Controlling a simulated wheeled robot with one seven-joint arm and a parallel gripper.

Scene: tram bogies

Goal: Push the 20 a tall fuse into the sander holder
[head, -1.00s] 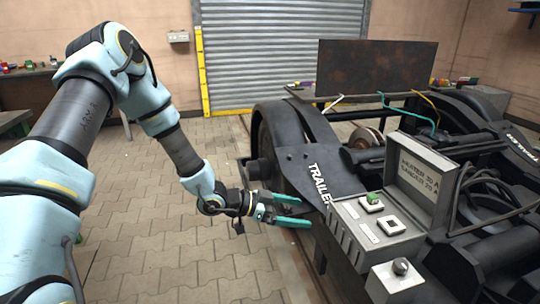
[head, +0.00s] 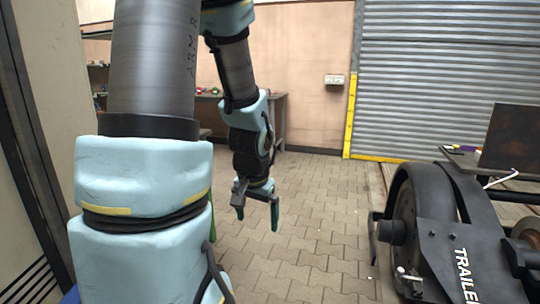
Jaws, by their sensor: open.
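My gripper (head: 257,222) hangs pointing down over the paved floor, left of the bogie. Its two green-tipped fingers are apart, with nothing between them. The black trailer bogie (head: 462,240) is at the right edge, with its wheel and part of its lettered frame showing. The fuse box with the sander holder is outside the present view. I see no 20 A tall fuse that I can make out.
A workbench (head: 268,98) with small coloured items stands at the back left, partly behind my arm. A roller shutter (head: 440,80) with a yellow post (head: 350,115) closes the back. The paved floor (head: 320,210) between my arm and the bogie is clear.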

